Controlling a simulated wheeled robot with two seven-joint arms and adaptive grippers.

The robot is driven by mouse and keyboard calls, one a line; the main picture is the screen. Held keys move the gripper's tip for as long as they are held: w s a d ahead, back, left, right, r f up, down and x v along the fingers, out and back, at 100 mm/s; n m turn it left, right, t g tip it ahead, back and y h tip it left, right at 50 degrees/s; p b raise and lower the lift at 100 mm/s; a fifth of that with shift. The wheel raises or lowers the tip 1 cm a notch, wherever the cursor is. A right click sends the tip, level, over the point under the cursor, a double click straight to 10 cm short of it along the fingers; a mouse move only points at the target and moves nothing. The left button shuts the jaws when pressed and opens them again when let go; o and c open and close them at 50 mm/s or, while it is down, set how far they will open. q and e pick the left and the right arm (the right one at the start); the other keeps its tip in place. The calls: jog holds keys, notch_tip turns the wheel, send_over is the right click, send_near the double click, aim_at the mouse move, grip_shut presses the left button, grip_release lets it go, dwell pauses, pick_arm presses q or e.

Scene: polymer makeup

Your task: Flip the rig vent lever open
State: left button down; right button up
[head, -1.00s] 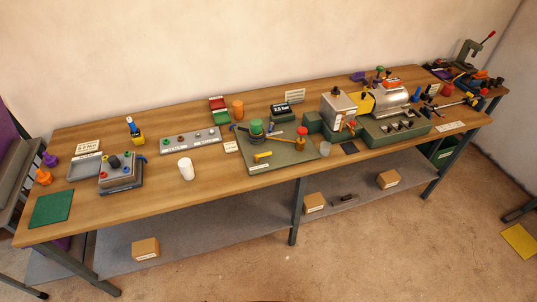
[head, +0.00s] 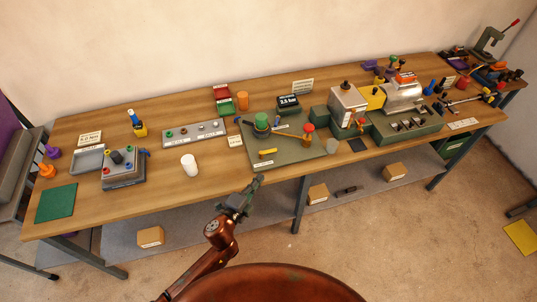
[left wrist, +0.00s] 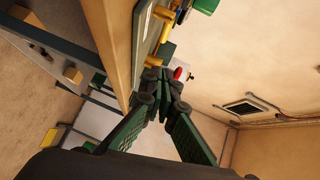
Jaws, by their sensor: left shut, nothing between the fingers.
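The rig is a grey-green plate (head: 290,156) on the front middle of the bench. It carries a green-capped cylinder (head: 262,122), a long brass-coloured lever (head: 290,135), a red-topped orange post (head: 308,130) and a short yellow lever (head: 267,152) near its front edge. I cannot read which part is labelled as the vent lever. My left gripper (head: 257,180) is in front of the bench edge, below the yellow lever in the picture and apart from it. It is shut and empty. In the left wrist view its fingertips (left wrist: 162,80) meet beside the bench edge, with yellow parts beyond. My right gripper is not in view.
A white cup (head: 188,164) stands left of the rig, and a clear cup (head: 332,146) to its right. A metal box (head: 347,105) and a green machine base (head: 405,128) stand further right. The bench's front edge (head: 225,189) lies close to my gripper.

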aim_at(269, 163)
pick_arm(q)
jog(key=x, duration=0.6)
jog(key=b+x, duration=0.1)
jog(key=x, duration=0.3)
jog(key=shift+s+d, duration=0.1)
jog(key=shift+d, duration=0.25)
jog(key=w, duration=0.1)
jog(key=w+a, duration=0.1)
jog(key=w, duration=0.1)
jog(key=shift+f, duration=0.25)
jog(key=shift+w+a+f+b, duration=0.1)
jog(key=shift+w+b, duration=0.2)
jog(key=shift+w, duration=0.05)
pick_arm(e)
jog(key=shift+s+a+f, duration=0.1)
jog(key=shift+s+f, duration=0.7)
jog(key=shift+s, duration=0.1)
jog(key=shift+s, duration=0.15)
